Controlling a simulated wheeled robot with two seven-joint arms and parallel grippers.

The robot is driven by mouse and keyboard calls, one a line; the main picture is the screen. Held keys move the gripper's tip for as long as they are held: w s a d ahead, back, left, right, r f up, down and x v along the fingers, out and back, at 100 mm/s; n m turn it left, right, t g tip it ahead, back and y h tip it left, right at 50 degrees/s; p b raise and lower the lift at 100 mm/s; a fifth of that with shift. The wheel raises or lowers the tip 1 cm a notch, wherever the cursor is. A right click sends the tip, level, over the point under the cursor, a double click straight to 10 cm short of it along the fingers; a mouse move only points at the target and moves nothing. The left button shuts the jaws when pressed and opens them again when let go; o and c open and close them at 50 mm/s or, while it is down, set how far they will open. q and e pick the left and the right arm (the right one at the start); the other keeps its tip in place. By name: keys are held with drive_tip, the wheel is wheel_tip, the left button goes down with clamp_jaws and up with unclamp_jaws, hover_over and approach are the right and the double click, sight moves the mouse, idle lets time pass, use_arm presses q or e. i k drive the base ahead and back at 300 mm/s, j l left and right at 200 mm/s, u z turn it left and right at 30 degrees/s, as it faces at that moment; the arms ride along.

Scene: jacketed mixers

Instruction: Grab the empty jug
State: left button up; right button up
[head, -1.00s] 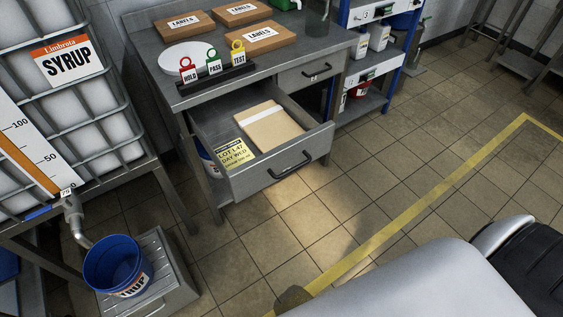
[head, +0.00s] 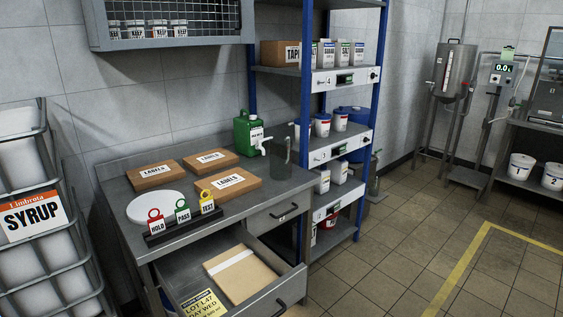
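A clear grey jug (head: 281,152) stands upright at the back right corner of the steel bench (head: 225,210), in the head view. It looks see-through, and I cannot make out any contents at this size. A green canister (head: 246,132) with a white tap stands just left of it, the tap pointing toward the jug. Neither of my grippers is in view.
Label boxes (head: 228,184), a white disc (head: 155,207) and a tag rack (head: 182,221) sit on the bench. Its lower drawer (head: 277,292) is open, holding a cardboard folder. A blue-framed shelf (head: 340,152) stands right of the bench. Floor at right is clear.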

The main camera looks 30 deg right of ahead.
sight(280, 147)
drive_tip(key=l+u, duration=0.15)
drive_tip(key=u, duration=0.35)
drive_tip(key=i+l+u, duration=0.1)
drive_tip(key=l+u, duration=0.25)
drive_tip(key=l, duration=0.45)
drive_tip(key=l+u, duration=0.35)
drive_tip(key=l, duration=0.5)
